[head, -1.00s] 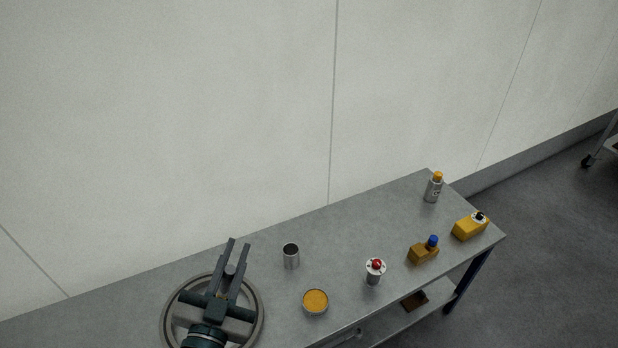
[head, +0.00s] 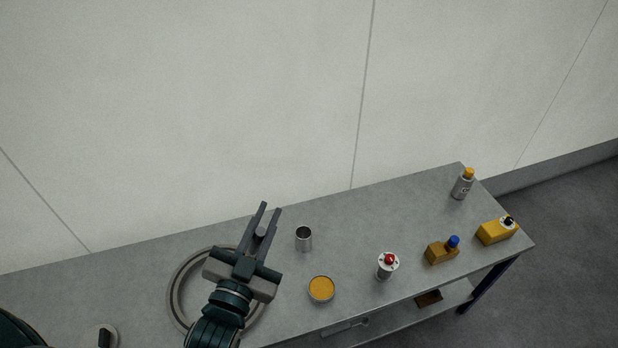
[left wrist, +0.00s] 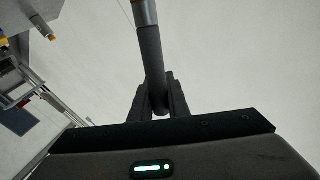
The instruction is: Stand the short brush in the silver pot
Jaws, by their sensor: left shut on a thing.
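The silver pot (head: 304,240) is a small, open metal cup standing upright on the grey bench, with nothing seen sticking out of it. My left gripper (head: 271,208) is just left of the pot in the head view, apparently above the bench. It is shut on the short brush (head: 261,231), whose dark grey round handle shows between the fingers. In the left wrist view the brush (left wrist: 150,55) runs up and away from the fingers to a silver band and a yellowish part cut off by the top edge. My right gripper is not in view.
A large grey ring (head: 178,292) lies under my left arm. Right of the pot on the bench (head: 375,215) stand an orange-filled tin (head: 321,289), a red-topped canister (head: 387,268), a blue-capped brown block (head: 440,252), a yellow container (head: 495,231) and an orange-capped can (head: 462,186).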

